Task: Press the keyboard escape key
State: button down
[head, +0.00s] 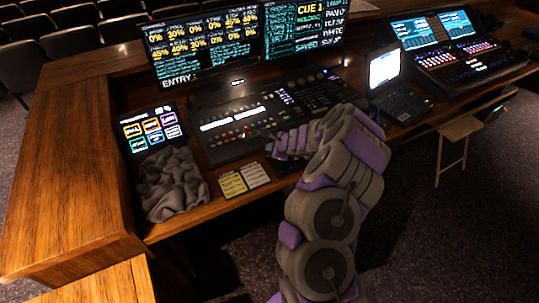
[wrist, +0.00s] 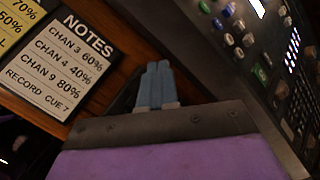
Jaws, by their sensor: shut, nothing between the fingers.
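My gripper (head: 277,146) is over the front edge of the mixing console, left of the laptop. In the wrist view its two pale blue fingers (wrist: 156,72) are together with nothing between them. A laptop (head: 402,104) with a lit white screen stands to the right of my arm; its keys are too small to make out. A dark, flat object (wrist: 124,100) shows partly behind the fingers in the wrist view; I cannot tell what it is. I cannot pick out an escape key in either view.
The mixing console (head: 240,120) has several lit buttons. Note cards (head: 244,179) lie at the desk's front edge; the notes card (wrist: 62,68) is left of the fingers. A crumpled grey cloth (head: 170,187) lies below a tablet (head: 150,128). Two monitors stand behind.

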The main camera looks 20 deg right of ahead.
jog(key=shift+r+p, duration=1.45)
jog(key=shift+r, duration=0.6)
